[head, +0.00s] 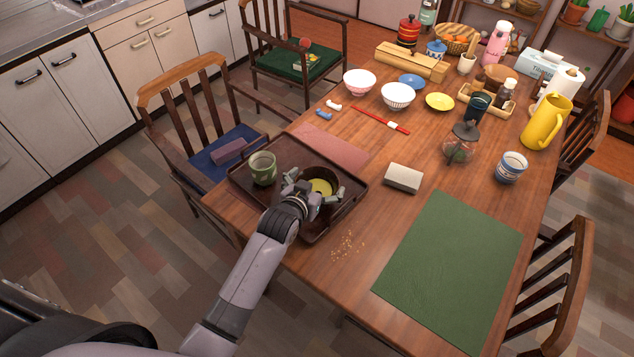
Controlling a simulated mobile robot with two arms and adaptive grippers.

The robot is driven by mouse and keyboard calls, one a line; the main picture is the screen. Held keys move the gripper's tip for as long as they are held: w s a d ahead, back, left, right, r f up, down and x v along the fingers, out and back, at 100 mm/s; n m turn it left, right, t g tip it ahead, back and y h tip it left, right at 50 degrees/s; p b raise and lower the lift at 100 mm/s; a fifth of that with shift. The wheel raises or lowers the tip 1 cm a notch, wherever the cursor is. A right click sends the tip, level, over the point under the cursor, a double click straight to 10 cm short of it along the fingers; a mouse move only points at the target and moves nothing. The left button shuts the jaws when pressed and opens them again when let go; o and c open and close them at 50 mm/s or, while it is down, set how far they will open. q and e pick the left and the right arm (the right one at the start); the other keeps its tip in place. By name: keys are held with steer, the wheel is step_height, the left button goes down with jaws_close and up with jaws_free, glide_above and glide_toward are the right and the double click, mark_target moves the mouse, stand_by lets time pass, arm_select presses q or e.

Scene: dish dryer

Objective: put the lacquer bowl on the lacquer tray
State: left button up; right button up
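The lacquer bowl (325,171), dark brown with a yellow inside, sits over the right part of the dark brown lacquer tray (265,206). It appears to rest on the tray, though my gripper partly covers its near side. My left gripper (315,190) is right at the bowl, with its fingers spread wide to its left and right. Whether the fingers touch the bowl is hard to tell. A green cup (263,168) stands on the left part of the tray. My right gripper is not in view.
A pink mat (333,147) lies behind the tray, and a grey block (403,178) lies to its right. Crumbs (347,246) are scattered in front. A green mat (450,270) covers the near right. Bowls, a glass jar (461,143) and a yellow pitcher (547,122) stand farther back.

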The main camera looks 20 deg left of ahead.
arm_select(q)
steer(key=shift+r, duration=0.1)
steer(key=shift+s+r, duration=0.15)
steer(key=v, duration=1.1)
steer(key=shift+s+r+p, duration=0.15)
steer(key=shift+s+p, duration=0.15)
steer(key=shift+p, duration=0.05)
